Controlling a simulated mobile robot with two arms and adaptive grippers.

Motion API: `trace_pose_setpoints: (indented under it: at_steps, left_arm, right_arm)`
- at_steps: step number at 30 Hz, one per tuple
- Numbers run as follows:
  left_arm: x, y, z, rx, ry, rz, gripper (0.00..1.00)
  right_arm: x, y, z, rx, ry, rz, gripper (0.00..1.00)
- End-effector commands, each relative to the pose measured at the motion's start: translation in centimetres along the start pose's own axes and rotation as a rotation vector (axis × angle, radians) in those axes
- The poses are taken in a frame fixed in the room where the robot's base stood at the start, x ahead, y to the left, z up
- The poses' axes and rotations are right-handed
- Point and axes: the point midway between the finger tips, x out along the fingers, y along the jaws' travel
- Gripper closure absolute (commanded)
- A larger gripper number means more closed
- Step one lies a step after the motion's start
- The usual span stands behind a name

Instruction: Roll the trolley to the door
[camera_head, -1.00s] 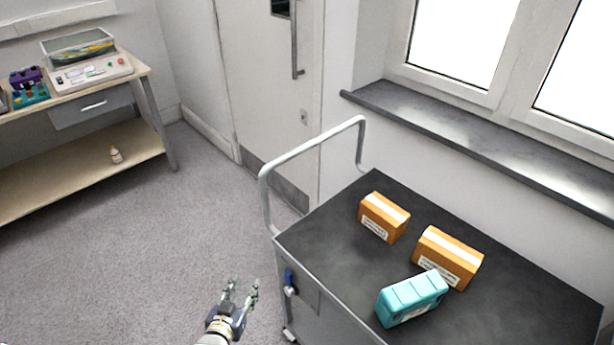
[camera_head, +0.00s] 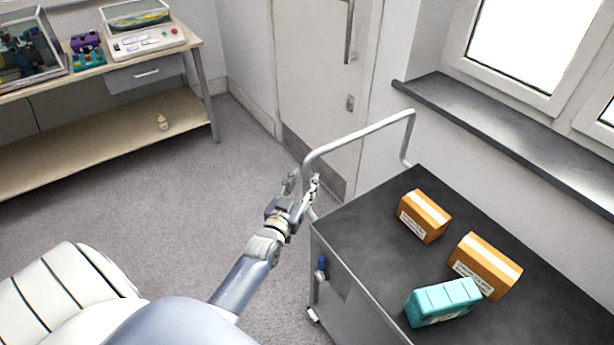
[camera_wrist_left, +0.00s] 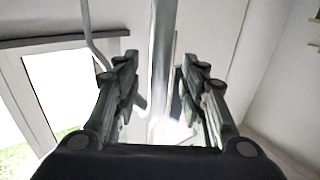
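The trolley (camera_head: 372,235) has a dark top and a grey handle rail (camera_head: 360,133) at its far left end. It stands by the wall under the window. The door (camera_head: 315,75) is pale, with a vertical bar handle, behind the rail. My left gripper (camera_head: 303,181) is at the near end of the rail, by its upright. In the left wrist view the gripper (camera_wrist_left: 158,85) is open, with a finger on each side of the grey rail (camera_wrist_left: 163,60). I cannot tell whether the fingers touch it. My right gripper is not in view.
Two orange boxes (camera_head: 425,217) (camera_head: 485,268) and a teal case (camera_head: 442,303) lie on the trolley top. A bench (camera_head: 80,151) with equipment stands at the back left. The grey floor (camera_head: 170,215) between bench and trolley is clear.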

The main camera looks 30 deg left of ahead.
Motion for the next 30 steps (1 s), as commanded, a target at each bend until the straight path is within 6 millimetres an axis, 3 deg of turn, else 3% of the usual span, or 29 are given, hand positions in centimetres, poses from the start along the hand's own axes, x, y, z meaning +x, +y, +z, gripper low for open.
trace_pose_setpoints:
  at_steps: [6,17,18,23,30]
  left_arm:
    - [2.1,0.0,0.0,-0.001,0.000,0.000,0.61]
    - [2.6,0.0,0.0,0.000,0.000,0.001,0.61]
    - [2.6,0.0,0.0,0.000,0.000,0.001,0.64]
    - [2.5,0.0,0.0,0.000,0.000,0.000,1.00]
    - [2.5,-0.1,0.1,0.000,-0.001,0.000,1.00]
  right_arm:
    - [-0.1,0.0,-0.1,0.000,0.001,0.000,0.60]
    - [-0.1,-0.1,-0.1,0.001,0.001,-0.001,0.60]
    - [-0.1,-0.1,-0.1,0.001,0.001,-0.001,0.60]
    - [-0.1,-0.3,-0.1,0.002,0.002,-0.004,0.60]
    - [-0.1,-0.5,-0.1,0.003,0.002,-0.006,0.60]
